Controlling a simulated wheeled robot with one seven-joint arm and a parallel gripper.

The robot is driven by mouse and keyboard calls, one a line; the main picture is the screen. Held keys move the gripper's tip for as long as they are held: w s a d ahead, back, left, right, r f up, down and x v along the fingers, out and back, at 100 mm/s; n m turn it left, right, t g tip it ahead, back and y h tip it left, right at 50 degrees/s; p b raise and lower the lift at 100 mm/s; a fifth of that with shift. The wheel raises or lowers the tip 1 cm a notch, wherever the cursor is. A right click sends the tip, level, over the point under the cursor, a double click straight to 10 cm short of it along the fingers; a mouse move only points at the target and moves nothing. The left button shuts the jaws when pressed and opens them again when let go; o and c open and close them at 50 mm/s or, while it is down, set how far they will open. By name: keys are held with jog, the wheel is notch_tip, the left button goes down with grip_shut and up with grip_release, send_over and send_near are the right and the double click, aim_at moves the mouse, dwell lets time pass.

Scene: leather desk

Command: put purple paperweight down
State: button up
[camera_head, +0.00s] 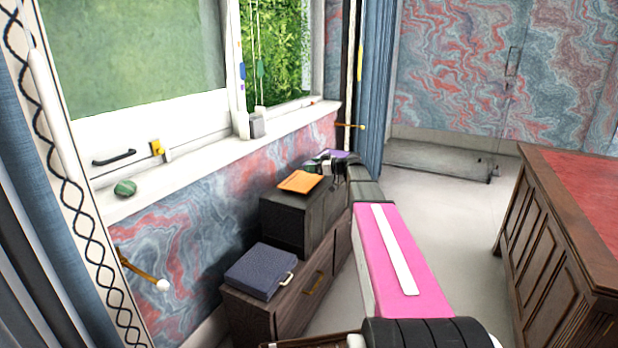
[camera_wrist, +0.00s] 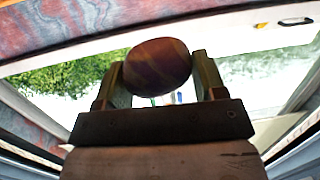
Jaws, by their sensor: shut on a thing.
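The purple paperweight (camera_wrist: 158,60) is a smooth, rounded stone with purple and brownish bands. In the wrist view it sits between the two fingers of my gripper (camera_wrist: 160,76), which is shut on it. The wrist view shows the window behind it. In the head view my pink arm reaches away from me, and my gripper (camera_head: 328,163) is at its far end, near the back of the dark cabinet. The gripper is small and partly hidden there, and I cannot clearly make out the paperweight in it.
An orange folder (camera_head: 300,181) lies on a dark box (camera_head: 285,222) atop a low wooden cabinet (camera_head: 250,313). A blue-grey case (camera_head: 260,270) lies in front. A green stone (camera_head: 125,188) rests on the windowsill (camera_head: 215,158). A red-topped desk (camera_head: 580,190) stands right; floor (camera_head: 450,215) between is clear.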

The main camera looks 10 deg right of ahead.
aim_at(309, 182)
jog(key=shift+w+a+f, duration=0.4)
jog(key=shift+a+f, duration=0.05)
jog(key=shift+a, duration=0.25)
jog(key=shift+f, duration=2.05)
jog(key=o, duration=1.1)
jog(key=shift+f, duration=0.1)
jog(key=shift+c, duration=0.2)
jog(key=v, duration=1.2)
